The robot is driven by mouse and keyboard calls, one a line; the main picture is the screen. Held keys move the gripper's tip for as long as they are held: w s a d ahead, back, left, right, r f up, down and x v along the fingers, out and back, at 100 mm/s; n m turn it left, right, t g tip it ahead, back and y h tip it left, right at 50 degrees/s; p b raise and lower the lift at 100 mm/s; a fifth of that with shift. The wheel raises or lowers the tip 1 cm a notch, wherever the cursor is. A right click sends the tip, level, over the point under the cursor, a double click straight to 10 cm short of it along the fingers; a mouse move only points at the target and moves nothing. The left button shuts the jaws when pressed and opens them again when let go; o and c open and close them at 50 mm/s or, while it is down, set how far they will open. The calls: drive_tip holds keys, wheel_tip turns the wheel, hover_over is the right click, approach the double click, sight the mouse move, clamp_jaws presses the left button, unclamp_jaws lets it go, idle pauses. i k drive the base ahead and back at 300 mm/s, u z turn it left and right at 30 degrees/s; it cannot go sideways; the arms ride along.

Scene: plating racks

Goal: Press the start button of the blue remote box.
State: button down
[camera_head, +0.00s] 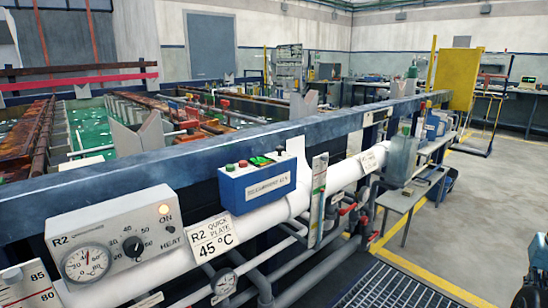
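A blue box (232,196) with a white label hangs on the front of the tank rail, in the middle of the view. Its label text is too small to read surely. Small red and green buttons (243,163) sit on its top face, with a green part near the middle. Which button is the start button cannot be read. Another small blue box (437,124) shows farther along the rail at the right.
A white R2 heater panel (112,238) with dials and a "45 °C" sign (212,237) are left of the box. White pipes and red valves (347,209) run below. A small grey table (402,197) stands right. Open floor (480,215) lies at the right.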

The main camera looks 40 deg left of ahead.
sight(228, 168)
drive_tip(key=z, duration=0.75)
drive_tip(key=i, duration=1.15)
drive_tip(key=u, duration=2.95)
